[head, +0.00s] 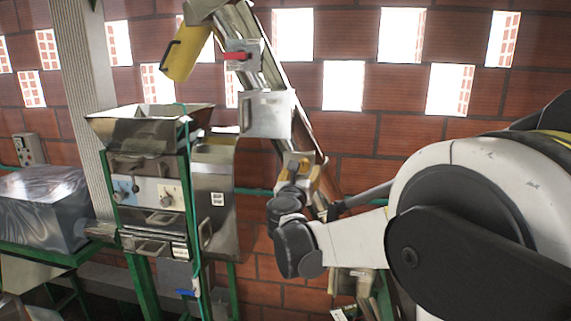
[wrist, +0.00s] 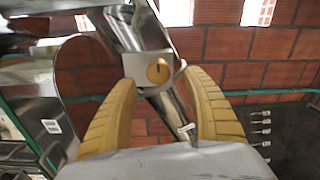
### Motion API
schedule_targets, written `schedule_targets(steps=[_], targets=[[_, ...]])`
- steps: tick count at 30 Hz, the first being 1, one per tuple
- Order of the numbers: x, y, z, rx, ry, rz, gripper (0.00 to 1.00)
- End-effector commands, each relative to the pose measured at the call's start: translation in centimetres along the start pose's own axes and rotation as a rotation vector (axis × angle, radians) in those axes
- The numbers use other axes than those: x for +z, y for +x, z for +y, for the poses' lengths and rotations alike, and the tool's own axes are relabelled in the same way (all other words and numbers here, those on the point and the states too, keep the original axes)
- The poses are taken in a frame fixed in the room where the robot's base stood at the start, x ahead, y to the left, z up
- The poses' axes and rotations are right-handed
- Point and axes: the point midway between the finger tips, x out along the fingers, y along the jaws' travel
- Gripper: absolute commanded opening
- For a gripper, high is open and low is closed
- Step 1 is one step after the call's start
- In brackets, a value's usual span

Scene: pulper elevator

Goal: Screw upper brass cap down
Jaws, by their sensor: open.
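A round brass cap (wrist: 158,71) with a dark slot mark sits on a grey metal collar around the slanted steel elevator tube (wrist: 172,104) in the wrist view. It is the only brass cap I can make out there. My gripper (wrist: 157,80) is open, with one yellow ribbed finger on each side of the cap and collar. Gaps show between the fingers and the cap, and nothing is held. In the head view my gripper (head: 300,172) is at the lower part of the slanted elevator. The cap cannot be told apart from the yellow fingers there.
The steel pulper (head: 150,180) with its hopper and green frame stands left of my gripper. A yellow cylinder (head: 183,52) and a red handle (head: 237,56) are higher on the elevator. The brick wall (head: 400,115) is behind. A green pipe (wrist: 240,92) runs along it.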

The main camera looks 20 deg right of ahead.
Motion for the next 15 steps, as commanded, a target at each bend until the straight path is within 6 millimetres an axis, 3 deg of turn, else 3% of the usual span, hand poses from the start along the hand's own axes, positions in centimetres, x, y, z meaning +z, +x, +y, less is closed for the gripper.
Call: schedule_targets(steps=[6,15], targets=[[0.1,3.8,0.0,0.0,0.002,0.0,0.59],[0.0,5.4,0.0,0.0,0.002,0.001,0.59]])
